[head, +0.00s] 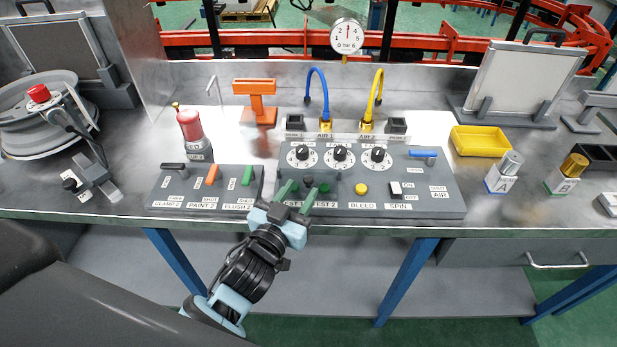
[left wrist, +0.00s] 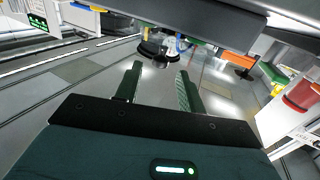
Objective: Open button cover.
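The grey control panel (head: 430,180) stands on the bench. My left gripper (head: 297,195) is over its front left part, fingers open and apart, pointing away from me. A small dark round piece (head: 308,181) shows just beyond and between the fingertips, near a green button (head: 323,187) and a black piece (head: 333,188) above the TEST 2 label. Which of these is the button cover I cannot tell; the gripper hides part of the area. In the left wrist view the fingers (left wrist: 157,88) are open with nothing between them, and dark round pieces (left wrist: 153,50) lie just ahead.
Three dials (head: 340,154), a yellow button (head: 361,189) and a blue-handled lever (head: 424,153) are on the same panel. A smaller lever panel (head: 205,190) sits to the left. A yellow tray (head: 480,141) and a red bottle (head: 190,125) stand nearby.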

